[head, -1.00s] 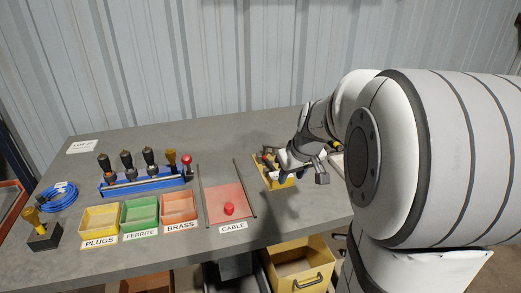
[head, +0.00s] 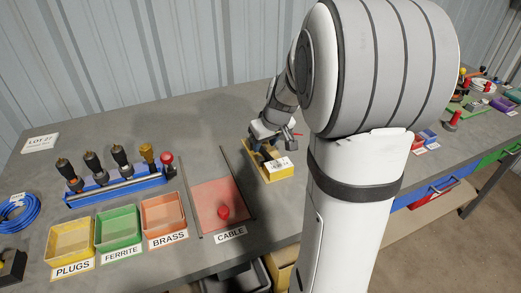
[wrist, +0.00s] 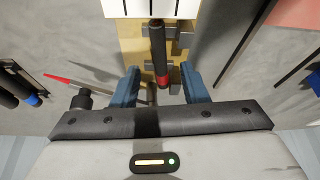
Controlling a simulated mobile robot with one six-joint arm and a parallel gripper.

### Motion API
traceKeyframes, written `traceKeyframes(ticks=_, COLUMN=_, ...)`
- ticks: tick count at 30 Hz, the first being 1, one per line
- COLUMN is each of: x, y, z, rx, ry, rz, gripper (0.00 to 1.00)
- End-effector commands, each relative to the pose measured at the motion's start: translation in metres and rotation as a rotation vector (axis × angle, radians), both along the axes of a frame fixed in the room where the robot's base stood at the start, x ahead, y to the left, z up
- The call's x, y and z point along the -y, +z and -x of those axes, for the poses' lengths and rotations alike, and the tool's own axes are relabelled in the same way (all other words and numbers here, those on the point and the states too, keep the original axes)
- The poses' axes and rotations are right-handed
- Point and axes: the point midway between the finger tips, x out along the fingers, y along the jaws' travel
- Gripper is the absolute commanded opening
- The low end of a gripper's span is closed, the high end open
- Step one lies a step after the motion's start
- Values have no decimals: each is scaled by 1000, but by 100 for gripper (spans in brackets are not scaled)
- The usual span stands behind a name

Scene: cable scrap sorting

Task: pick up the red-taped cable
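A black cable piece (wrist: 159,50) with a band of red tape (wrist: 163,82) near its lower end lies in a yellow holder (wrist: 132,50) with grey blocks in the wrist view. My gripper (wrist: 162,84) is open. Its two blue fingers stand apart on either side of the cable's red-taped end, and no contact shows. I cannot tell the height gap from this view. In the head view my gripper (head: 268,140) is over the yellow holder (head: 286,178) on the bench. There the cable is not clearly distinguishable.
A white label plate (head: 281,163) is at the holder's front.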

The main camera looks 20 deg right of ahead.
Motion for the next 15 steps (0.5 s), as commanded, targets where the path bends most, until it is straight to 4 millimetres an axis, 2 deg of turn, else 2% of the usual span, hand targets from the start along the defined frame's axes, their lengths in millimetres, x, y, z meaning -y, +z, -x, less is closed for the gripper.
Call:
traceKeyframes(ticks=1, x=-1, y=-8, z=-2, rx=-3, ry=2, rz=-1, gripper=40)
traceKeyframes(ticks=4, x=-1, y=-16, z=-6, rx=-2, ry=1, rz=0, gripper=40)
traceKeyframes(ticks=12, x=-2, y=-17, z=-7, rx=1, ry=1, rz=0, gripper=40)
traceKeyframes(ticks=15, x=-2, y=-17, z=-7, rx=1, ry=2, rz=1, gripper=32)
